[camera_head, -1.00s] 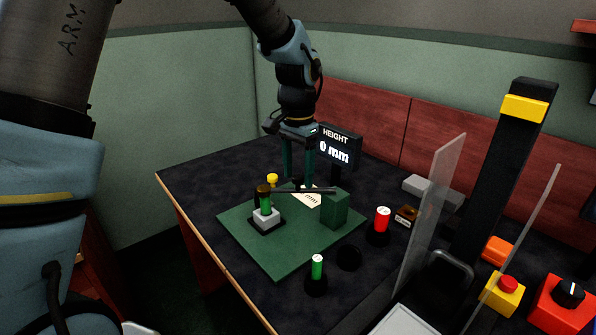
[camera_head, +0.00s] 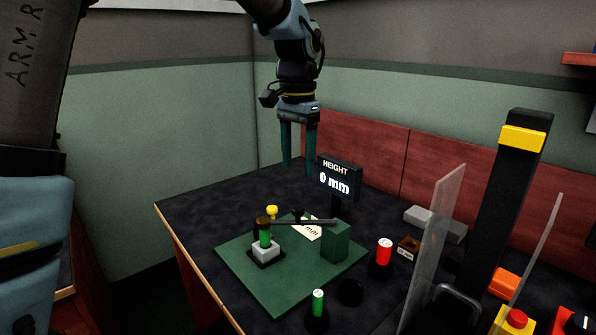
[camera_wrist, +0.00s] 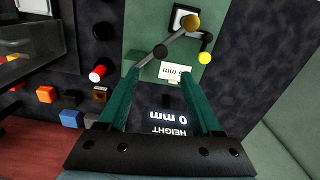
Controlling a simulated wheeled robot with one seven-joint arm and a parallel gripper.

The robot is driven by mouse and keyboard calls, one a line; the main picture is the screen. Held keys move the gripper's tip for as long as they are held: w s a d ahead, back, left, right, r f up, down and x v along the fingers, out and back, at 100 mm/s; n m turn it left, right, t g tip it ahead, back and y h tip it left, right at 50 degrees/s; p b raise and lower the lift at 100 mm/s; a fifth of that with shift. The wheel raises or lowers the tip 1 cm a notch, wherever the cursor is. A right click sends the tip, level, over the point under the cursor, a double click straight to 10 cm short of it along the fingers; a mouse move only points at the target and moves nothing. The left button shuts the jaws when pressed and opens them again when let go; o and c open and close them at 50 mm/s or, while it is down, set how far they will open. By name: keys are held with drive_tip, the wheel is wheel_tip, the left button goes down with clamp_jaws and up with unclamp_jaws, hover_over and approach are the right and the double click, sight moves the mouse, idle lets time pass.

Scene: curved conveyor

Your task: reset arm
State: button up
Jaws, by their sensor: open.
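My gripper (camera_head: 298,166) is open and empty, with its green fingers pointing down. In the head view it hangs in the air above the back of the dark table (camera_head: 190,205), left of the height display (camera_head: 338,177), which reads 0 mm. In the wrist view both fingers (camera_wrist: 168,76) are spread with nothing between their tips. Below is the green gauge plate (camera_head: 240,272) with a green block (camera_head: 335,242) and a dark lever arm. A green cylinder (camera_head: 265,238) stands upright on a grey block under the lever's left end.
A red cylinder (camera_head: 384,252) and another green cylinder (camera_head: 318,302) stand in dark holders at the plate's right and front. A clear panel (camera_head: 432,235) and a black post (camera_head: 505,210) with a yellow band rise at right. The table's left side is clear.

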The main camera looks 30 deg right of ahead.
idle(0.4)
drive_tip(key=w+a+f+n+p, duration=0.1)
drive_tip(key=w+a+f+n, duration=0.2)
drive_tip(key=a, duration=0.8)
drive_tip(key=w+a+f+n+p, duration=0.1)
drive_tip(key=w+a+n, duration=0.25)
drive_tip(key=a, duration=0.75)
drive_tip(key=s+a+f+n, duration=0.2)
drive_tip(key=s+a+n, duration=0.1)
drive_tip(key=a, duration=0.4)
drive_tip(key=s+a+f+n+t, duration=0.1)
drive_tip(key=s+a+n, duration=0.2)
drive_tip(key=a, duration=0.5)
drive_tip(key=shift+s+f+n+t+p, duration=0.15)
drive_tip(key=shift+f+n+t+p, duration=0.2)
drive_tip(key=shift+n+p, duration=0.1)
